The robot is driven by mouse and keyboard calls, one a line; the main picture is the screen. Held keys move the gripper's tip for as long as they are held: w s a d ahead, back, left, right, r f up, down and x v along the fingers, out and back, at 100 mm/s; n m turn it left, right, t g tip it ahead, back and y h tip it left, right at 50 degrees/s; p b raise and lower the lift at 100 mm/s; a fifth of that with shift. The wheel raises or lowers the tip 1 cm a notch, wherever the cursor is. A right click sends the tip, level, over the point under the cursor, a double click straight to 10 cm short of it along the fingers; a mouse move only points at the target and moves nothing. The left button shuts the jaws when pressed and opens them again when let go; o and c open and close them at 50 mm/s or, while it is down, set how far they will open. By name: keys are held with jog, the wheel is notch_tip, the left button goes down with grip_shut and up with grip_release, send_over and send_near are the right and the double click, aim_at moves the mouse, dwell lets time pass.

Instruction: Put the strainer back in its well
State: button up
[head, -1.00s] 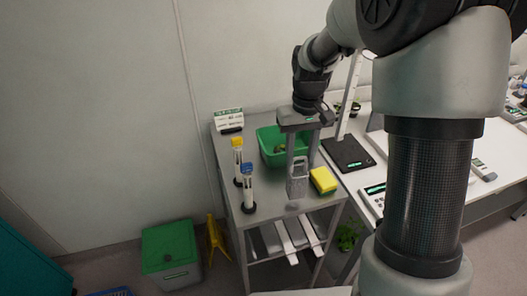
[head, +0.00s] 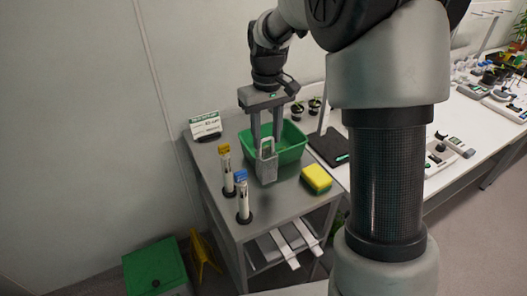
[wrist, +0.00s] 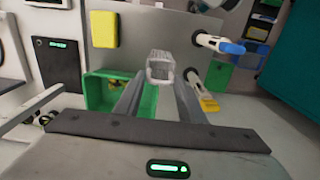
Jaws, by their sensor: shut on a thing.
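The strainer (head: 267,166) is a small grey box-like basket with a looped handle. My gripper (head: 268,140) is shut on its handle, and the strainer hangs roughly upright in front of the green tub. In the wrist view the strainer (wrist: 160,64) shows between the ends of the two long fingers (wrist: 160,88). In the head view it is between the capped tubes and the sponge. I cannot make out the well in either view now. Whether the strainer's bottom touches the grey cart top (head: 285,200) is not clear.
The green tub (head: 293,153) stands behind the strainer. A yellow-capped tube (head: 226,172) and a blue-capped tube (head: 242,198) stand upright at left. A yellow-green sponge (head: 316,179) lies at right. A sign (head: 205,126) stands at the back left. The front cart top is clear.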

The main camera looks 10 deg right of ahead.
aim_at(266, 154)
jog(key=shift+f, duration=2.7)
jog(key=shift+f, duration=0.15)
jog(key=o, duration=1.1)
jog(key=shift+o, duration=0.2)
